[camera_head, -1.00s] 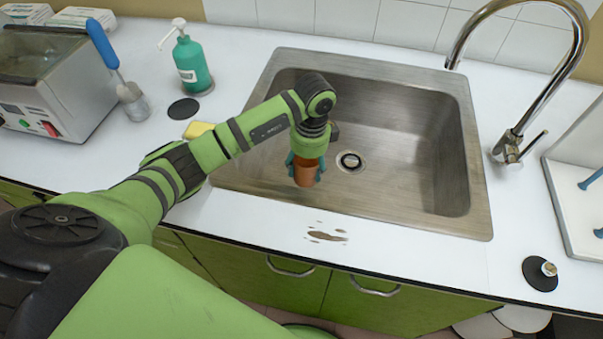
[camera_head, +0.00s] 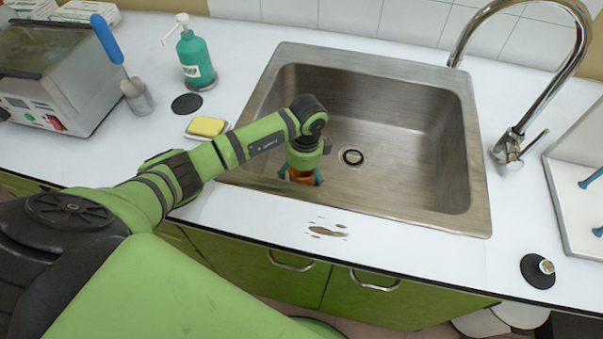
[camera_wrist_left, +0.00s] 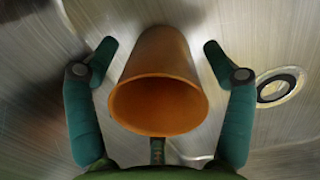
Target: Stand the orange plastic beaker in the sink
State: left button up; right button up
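The orange plastic beaker (camera_head: 301,178) is inside the left front part of the steel sink (camera_head: 410,150), mostly hidden under my left gripper (camera_head: 302,180) in the head view. In the left wrist view the beaker (camera_wrist_left: 160,95) has its open mouth toward the camera and its base toward the sink floor, and looks upright and empty. The teal fingers of my left gripper (camera_wrist_left: 160,50) are spread on both sides of it, with a visible gap on each side. The beaker seems to rest on the sink floor. My right gripper is not in view.
The drain (camera_head: 352,157) lies to the right of the beaker. A chrome faucet (camera_head: 510,140) stands right of the sink. A yellow sponge (camera_head: 206,126) and a green soap bottle (camera_head: 194,60) are on the left counter. A brown spill (camera_head: 327,230) marks the front counter. The sink's right side is clear.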

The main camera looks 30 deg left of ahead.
pick_arm(q)
jog(key=shift+r, duration=0.15)
notch_tip(320, 180, up, 12)
jog(key=b, duration=0.1)
jog(key=shift+w+d, duration=0.2)
jog(key=shift+d, duration=0.1)
dwell(0.7)
